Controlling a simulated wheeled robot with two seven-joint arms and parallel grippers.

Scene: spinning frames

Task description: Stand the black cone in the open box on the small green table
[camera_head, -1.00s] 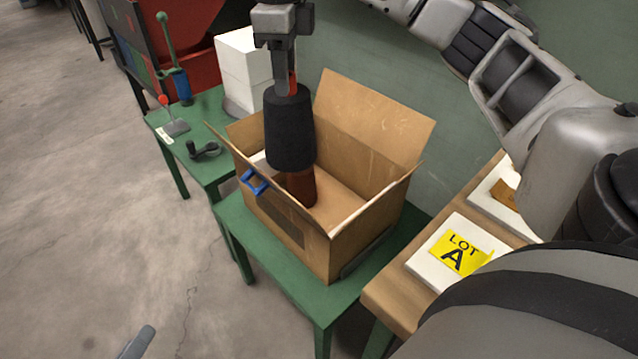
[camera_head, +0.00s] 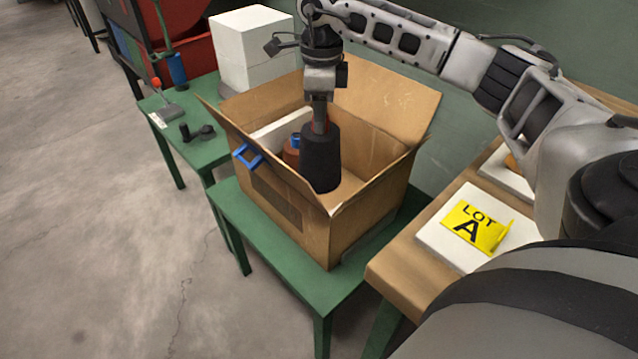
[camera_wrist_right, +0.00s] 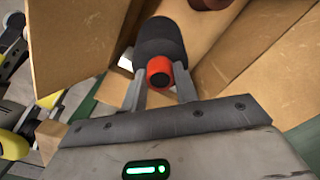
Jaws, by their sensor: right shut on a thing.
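The black cone (camera_head: 320,160) is upright inside the open box (camera_head: 290,205), towards the front right. I cannot tell whether its base touches the box floor. My right gripper (camera_head: 319,120) points down, shut on the cone's narrow top. In the right wrist view the gripper (camera_wrist_right: 160,78) has its fingers on both sides of the cone's orange-red tip (camera_wrist_right: 159,72), with the black body (camera_wrist_right: 160,38) beyond. The cardboard box stands flaps up on the small green table (camera_head: 292,274). My left gripper is out of view.
A reddish-brown cone (camera_head: 291,152) stands in the box beside the black one, near a white piece (camera_head: 280,132). A blue clip (camera_head: 248,156) sits on the box's front-left wall. A wooden bench (camera_head: 408,262) with a yellow LOT A card (camera_head: 476,226) is close on the right.

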